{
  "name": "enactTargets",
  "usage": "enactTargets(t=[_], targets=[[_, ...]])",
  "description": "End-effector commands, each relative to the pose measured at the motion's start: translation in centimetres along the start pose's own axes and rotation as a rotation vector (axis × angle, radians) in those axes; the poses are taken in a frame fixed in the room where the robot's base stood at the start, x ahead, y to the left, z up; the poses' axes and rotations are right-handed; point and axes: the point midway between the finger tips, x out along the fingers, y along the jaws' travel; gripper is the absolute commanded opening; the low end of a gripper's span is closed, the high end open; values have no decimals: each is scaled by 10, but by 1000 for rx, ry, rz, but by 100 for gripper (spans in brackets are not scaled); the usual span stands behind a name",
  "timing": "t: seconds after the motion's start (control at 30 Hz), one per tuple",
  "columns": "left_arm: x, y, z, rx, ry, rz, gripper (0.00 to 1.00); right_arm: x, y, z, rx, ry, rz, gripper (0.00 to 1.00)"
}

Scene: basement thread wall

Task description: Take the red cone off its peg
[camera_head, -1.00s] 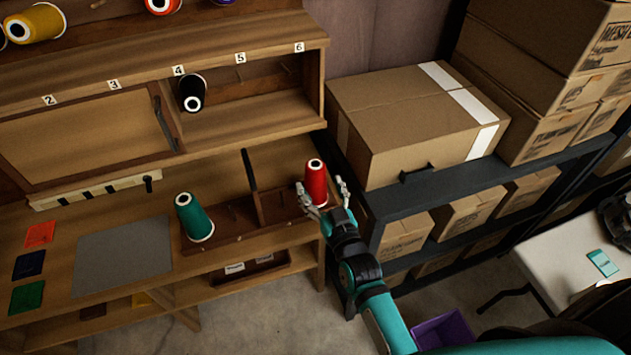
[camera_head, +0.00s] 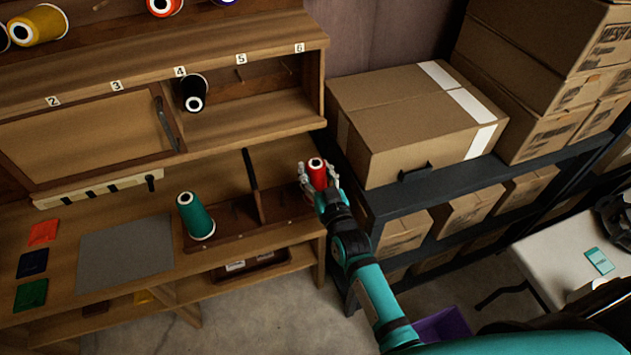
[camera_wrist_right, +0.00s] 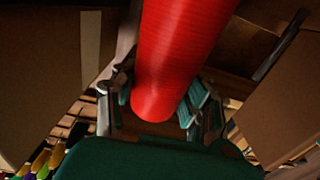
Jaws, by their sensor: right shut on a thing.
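The red cone (camera_head: 318,175) stands about upright at the right end of the work shelf in the head view. My right gripper (camera_head: 319,178) is shut on it, with a finger on each side. In the right wrist view the red cone (camera_wrist_right: 180,55) fills the upper middle, between the fingers (camera_wrist_right: 160,105). Its lower end and any peg under it are hidden behind the gripper in the head view, so I cannot tell whether it is still on a peg. My left gripper is not in view.
A teal cone (camera_head: 196,216) stands left on the wooden rack (camera_head: 234,232), beside a dark upright divider (camera_head: 251,172). A black cone (camera_head: 194,93) is in the cubby above. A large cardboard box (camera_head: 415,125) sits close on the right, on a dark shelf (camera_head: 420,197).

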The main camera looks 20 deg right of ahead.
Motion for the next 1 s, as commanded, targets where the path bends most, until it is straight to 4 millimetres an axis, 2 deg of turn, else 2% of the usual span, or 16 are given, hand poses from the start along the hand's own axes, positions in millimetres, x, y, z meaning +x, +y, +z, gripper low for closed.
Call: enactTargets(t=[0.03, 0.17, 0.37, 0.47, 0.8, 1.0], targets=[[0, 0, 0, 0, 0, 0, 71, 0, 0, 0, 0, -1, 0, 23], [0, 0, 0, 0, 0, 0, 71, 0, 0, 0, 0, 1, 0, 7], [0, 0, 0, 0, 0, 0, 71, 0, 0, -1, 0, 2, 0, 7], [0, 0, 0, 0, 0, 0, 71, 0, 0, -8, 1, 3, 0, 7], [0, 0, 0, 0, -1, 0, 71, 0, 0, -73, 1, 5, 1, 7], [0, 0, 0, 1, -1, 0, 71, 0, 0, -97, 1, 3, 0, 7]])
